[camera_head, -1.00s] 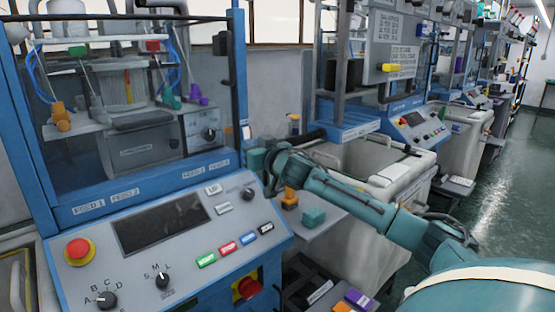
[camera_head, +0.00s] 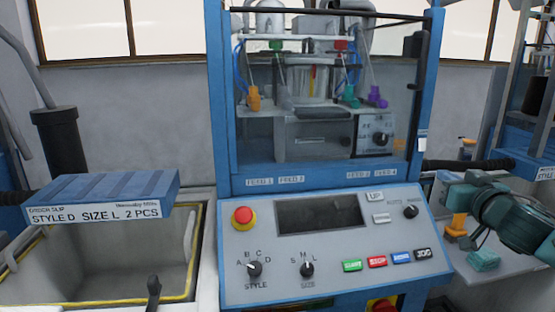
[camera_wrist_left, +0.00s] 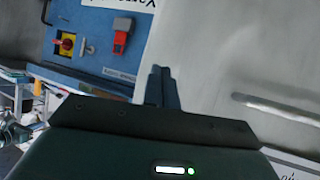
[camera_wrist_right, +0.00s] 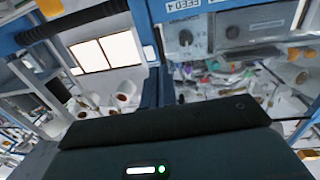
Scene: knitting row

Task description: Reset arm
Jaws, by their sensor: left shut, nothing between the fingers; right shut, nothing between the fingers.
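My right arm (camera_head: 525,222) reaches in from the right edge of the head view. Its gripper (camera_head: 446,179) points left, beside the right side of the machine's control panel (camera_head: 340,245). In the right wrist view the right fingers (camera_wrist_right: 158,88) are together with nothing between them. The left gripper is not clearly visible in the head view. In the left wrist view its fingers (camera_wrist_left: 162,88) are shut and empty, in front of a pale grey surface (camera_wrist_left: 225,60).
The knitting machine (camera_head: 220,100) has a red stop button (camera_head: 243,215), a style knob (camera_head: 255,269) and a size knob (camera_head: 307,270). An order slip (camera_head: 100,212) reads STYLE D, SIZE L, 2 PCS. A yellow-rimmed bin (camera_head: 60,301) is at left. A teal piece (camera_head: 484,261) lies under my right arm.

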